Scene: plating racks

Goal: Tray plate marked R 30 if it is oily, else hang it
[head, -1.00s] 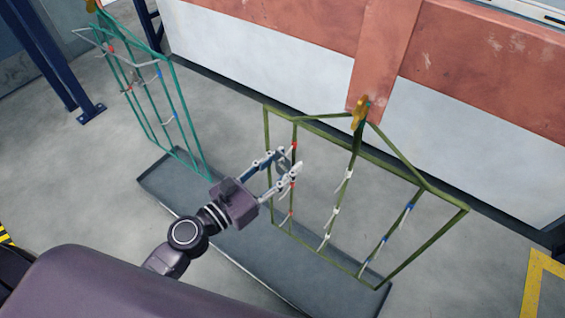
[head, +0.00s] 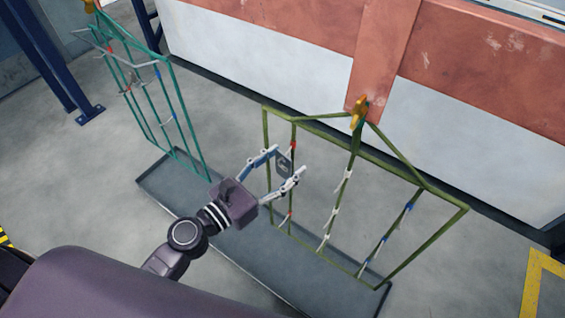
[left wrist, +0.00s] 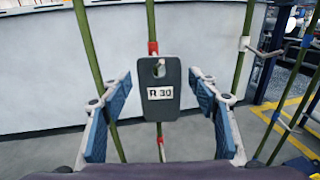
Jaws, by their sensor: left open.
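The plate marked R 30 (left wrist: 160,88) is dark grey and dull, with a white label and a hole near its top. I see no oily shine on it. It hangs upright, with a hook tip showing in its hole, just below a red band on an olive rod. My left gripper (head: 281,171) is open, its blue-padded fingers on either side of the plate with gaps. The plate also shows between the fingertips in the head view (head: 284,165). The olive rack (head: 437,240) has red, white and blue bands with hooks. My right gripper is out of view.
A teal rack (head: 184,107) with hooks hangs at the left. A long grey tray (head: 165,183) lies on the floor beneath both racks; its visible part is bare. A white and red wall (head: 460,150) stands behind, with blue posts at left.

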